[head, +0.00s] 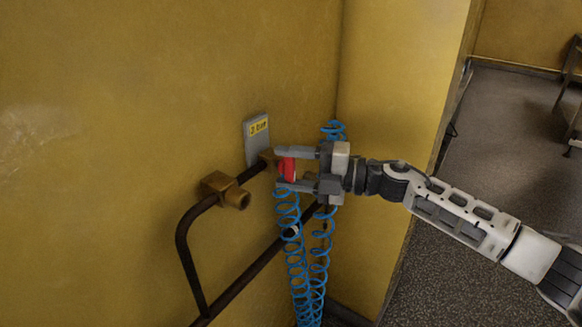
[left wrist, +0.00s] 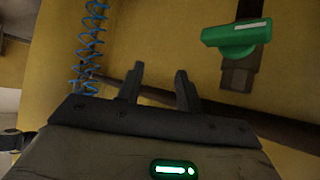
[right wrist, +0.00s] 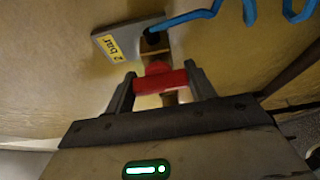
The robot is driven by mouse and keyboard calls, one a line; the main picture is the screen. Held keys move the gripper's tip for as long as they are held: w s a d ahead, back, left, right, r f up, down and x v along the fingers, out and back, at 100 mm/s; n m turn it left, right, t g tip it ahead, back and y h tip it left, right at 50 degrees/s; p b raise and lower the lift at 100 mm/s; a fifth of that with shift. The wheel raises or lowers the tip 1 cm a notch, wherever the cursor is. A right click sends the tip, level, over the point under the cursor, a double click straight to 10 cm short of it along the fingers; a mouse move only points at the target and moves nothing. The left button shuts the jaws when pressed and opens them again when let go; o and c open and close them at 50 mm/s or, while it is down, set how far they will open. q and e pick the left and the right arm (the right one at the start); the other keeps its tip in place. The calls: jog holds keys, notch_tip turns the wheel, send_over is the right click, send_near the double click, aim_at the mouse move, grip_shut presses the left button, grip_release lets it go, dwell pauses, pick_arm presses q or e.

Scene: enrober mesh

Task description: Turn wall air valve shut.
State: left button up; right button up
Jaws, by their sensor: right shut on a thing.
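The air valve's red handle (head: 287,170) is on the yellow wall, at the end of a dark pipe near the corner. My right gripper (head: 278,170) reaches in from the right and is shut on this handle, one finger above and one below. In the right wrist view the red handle (right wrist: 160,82) lies crosswise between the fingers, below a grey plate with a yellow label (right wrist: 118,43). My left gripper (left wrist: 159,71) shows only in the left wrist view, with its fingers apart and nothing between them. The valve body is mostly hidden behind the handle and fingers.
Blue coiled hose (head: 297,262) hangs just below my right gripper. A brass fitting (head: 224,190) and a dark pipe rail (head: 184,250) are to the left. A green valve handle (left wrist: 236,37) shows near my left gripper. Open floor (head: 510,120) lies to the right.

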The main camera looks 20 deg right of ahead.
jog(key=o, duration=1)
pick_arm(q)
jog(key=shift+r, duration=0.1)
jog(key=shift+w+d, duration=0.1)
jog(key=shift+w+d+f+n+t+h+b, duration=0.15)
jog(key=shift+f+b, duration=0.2)
jog(key=shift+b, duration=0.7)
jog(key=shift+d+f+n+t+h+b, duration=0.15)
jog(key=shift+f+b, duration=0.15)
jog(key=shift+b, duration=0.75)
pick_arm(e)
jog(key=shift+v, duration=8)
